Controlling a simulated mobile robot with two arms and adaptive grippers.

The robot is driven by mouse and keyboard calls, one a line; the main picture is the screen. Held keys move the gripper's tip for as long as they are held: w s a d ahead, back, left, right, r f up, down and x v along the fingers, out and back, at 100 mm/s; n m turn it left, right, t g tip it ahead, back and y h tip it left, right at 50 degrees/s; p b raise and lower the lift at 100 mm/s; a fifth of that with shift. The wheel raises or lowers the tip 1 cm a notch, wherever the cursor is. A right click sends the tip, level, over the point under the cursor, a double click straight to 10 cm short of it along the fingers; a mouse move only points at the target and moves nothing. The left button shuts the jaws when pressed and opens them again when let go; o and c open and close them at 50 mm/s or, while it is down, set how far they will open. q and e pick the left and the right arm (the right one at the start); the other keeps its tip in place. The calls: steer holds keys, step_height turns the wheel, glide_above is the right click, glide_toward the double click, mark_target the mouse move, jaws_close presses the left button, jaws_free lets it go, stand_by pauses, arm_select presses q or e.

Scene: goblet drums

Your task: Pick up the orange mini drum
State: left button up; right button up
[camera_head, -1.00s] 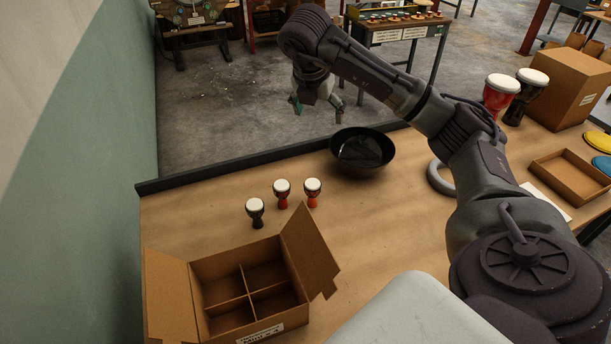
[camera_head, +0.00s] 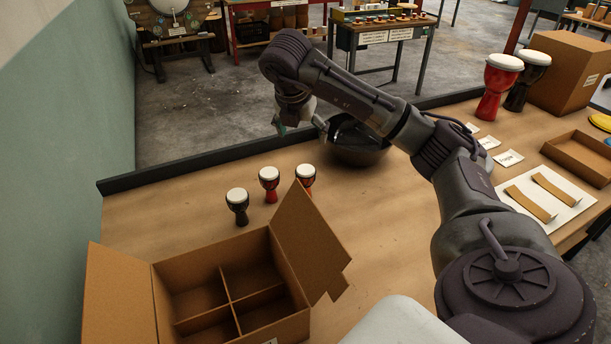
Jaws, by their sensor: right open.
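The orange mini drum (camera_head: 306,176) stands upright on the table, the rightmost of three mini drums, with a white top. Its lower part is partly hidden behind a box flap. The red mini drum (camera_head: 269,184) stands just left of it, and the black mini drum (camera_head: 238,206) is further left and nearer. My right gripper (camera_head: 300,127) is open and empty, above and beyond the orange drum, apart from it, beside the black bowl. My left gripper is not in view.
An open cardboard box with four compartments (camera_head: 163,302) stands in front of the drums, its right flap raised near the orange drum. A black bowl (camera_head: 365,156) is behind right. Larger red (camera_head: 495,92) and black (camera_head: 524,88) drums stand far right. The table's middle is clear.

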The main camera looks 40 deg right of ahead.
steer(key=b, duration=0.2)
glide_toward(305, 171)
steer(key=x, duration=0.7)
steer(key=shift+s+d, duration=0.1)
steer(key=shift+s, duration=0.2)
steer(key=shift+w+p+x, duration=0.15)
steer(key=shift+p+x, duration=0.05)
steer(key=shift+x, duration=1.15)
steer(key=shift+w+p+x, duration=0.15)
steer(key=shift+w+x, duration=0.05)
steer(key=shift+x, duration=1.1)
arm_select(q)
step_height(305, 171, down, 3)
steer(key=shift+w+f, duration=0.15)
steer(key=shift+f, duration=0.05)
arm_select(e)
steer(key=shift+r, duration=0.1)
steer(key=c, duration=1.3)
